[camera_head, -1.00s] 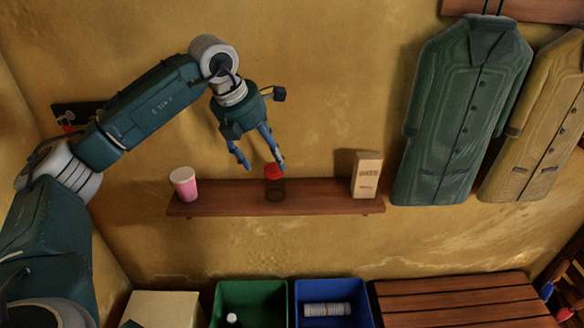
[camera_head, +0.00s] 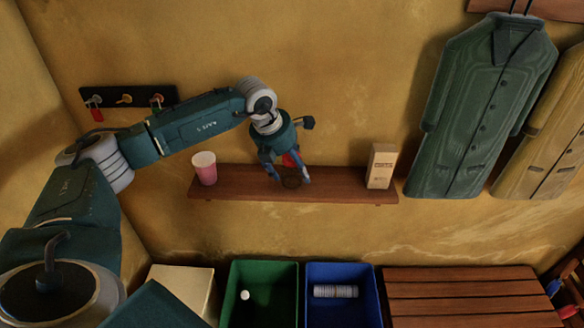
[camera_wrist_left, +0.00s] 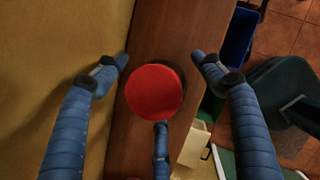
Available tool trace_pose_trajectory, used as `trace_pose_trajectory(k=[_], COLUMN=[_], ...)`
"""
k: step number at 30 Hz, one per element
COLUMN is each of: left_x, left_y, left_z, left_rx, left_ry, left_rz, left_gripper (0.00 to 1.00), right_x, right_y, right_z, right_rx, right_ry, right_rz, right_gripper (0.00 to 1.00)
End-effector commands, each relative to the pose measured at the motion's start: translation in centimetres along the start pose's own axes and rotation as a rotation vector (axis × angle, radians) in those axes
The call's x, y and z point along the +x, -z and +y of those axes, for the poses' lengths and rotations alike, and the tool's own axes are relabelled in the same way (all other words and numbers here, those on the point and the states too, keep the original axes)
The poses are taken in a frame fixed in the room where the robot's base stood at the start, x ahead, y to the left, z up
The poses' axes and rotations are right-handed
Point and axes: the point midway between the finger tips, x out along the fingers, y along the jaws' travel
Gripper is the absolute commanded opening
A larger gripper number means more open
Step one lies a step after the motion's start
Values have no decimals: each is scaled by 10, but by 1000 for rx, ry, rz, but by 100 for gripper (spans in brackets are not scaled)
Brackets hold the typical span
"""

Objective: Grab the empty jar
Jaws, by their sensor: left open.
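The jar (camera_head: 291,181) stands on the wooden wall shelf, dark and see-through with a red lid. In the left wrist view its round red lid (camera_wrist_left: 154,92) is seen from above, between the spread fingers. My left gripper (camera_head: 291,178) is open and reaches down around the jar, with fingers on both sides of it. In the left wrist view the left gripper (camera_wrist_left: 160,75) has gaps between the side fingers and the lid; a third finger is close to the lid's lower edge, and I cannot tell if it touches. The right gripper is not seen.
Below are a green bin (camera_head: 262,308), a blue bin (camera_head: 343,306) and a slatted wooden bench (camera_head: 470,297). Coats (camera_head: 480,100) hang at right.

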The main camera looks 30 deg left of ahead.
Motion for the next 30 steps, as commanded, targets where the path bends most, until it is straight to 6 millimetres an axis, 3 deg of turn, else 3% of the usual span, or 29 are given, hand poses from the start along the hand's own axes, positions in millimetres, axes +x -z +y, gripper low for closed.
trace_pose_trajectory(k=[2, 9, 23, 30], left_x=[0, 0, -4, -30], left_y=[0, 0, -2, -14], left_z=[0, 0, 0, 0], left_rx=[0, 0, -1, 0], left_ry=[0, 0, 0, 0], left_rz=[0, 0, -2, -7], left_gripper=[68, 22, 20, 20], right_x=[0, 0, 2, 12], right_y=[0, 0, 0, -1], right_z=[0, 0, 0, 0], right_rx=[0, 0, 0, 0], right_ry=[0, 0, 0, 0], right_rz=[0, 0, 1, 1], right_gripper=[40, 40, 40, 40])
